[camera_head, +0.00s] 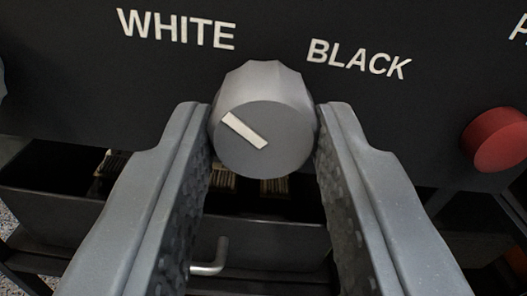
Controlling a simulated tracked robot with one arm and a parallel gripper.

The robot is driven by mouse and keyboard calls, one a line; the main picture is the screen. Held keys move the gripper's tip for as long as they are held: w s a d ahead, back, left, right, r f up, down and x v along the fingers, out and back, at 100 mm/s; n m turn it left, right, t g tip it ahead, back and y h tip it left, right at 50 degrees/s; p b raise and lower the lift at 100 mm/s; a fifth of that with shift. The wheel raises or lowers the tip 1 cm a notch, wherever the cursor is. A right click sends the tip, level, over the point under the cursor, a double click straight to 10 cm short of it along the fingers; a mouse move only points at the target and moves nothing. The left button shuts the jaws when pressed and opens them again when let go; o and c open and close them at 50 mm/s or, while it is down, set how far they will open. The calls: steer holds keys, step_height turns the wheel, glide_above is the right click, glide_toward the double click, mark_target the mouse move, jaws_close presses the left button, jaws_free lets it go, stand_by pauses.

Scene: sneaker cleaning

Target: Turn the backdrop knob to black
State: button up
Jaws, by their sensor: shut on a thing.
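The backdrop knob (264,125) is a grey ridged dial on a black panel. Its white pointer line slants to the upper left, toward the white-lettered WHITE label (177,30). The BLACK label (358,59) is printed to the upper right of the knob. My gripper (264,128) has one finger on each side of the knob and is shut on it. The lower part of the panel behind the knob is partly hidden by the fingers.
A red button (496,140) sticks out of the panel at the right. Below the panel is a dark tray or drawer (270,232) with a grey bent handle (209,258). Part of another grey piece shows at the left edge.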

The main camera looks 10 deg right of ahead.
steer(key=m+p, duration=0.2)
steer(key=m, duration=0.1)
steer(key=shift+r+p, duration=0.2)
steer(key=shift+p, duration=0.15)
steer(key=m+p, duration=0.2)
steer(key=m, duration=0.1)
steer(key=shift+f+m, duration=0.15)
steer(key=shift+m, duration=0.25)
steer(key=m+p, duration=0.2)
steer(key=m, duration=0.4)
steer(key=m+p, duration=0.2)
steer(key=m, duration=0.3)
steer(key=shift+s+m, duration=0.1)
steer(key=shift+m, duration=0.3)
steer(key=shift+d+m+p, duration=0.15)
steer(key=shift+m+p, duration=0.35)
steer(key=shift+m, duration=1.6)
steer(key=shift+f, duration=0.1)
steer(key=o, duration=1)
steer(key=shift+d, duration=0.1)
steer(key=shift+a, duration=0.2)
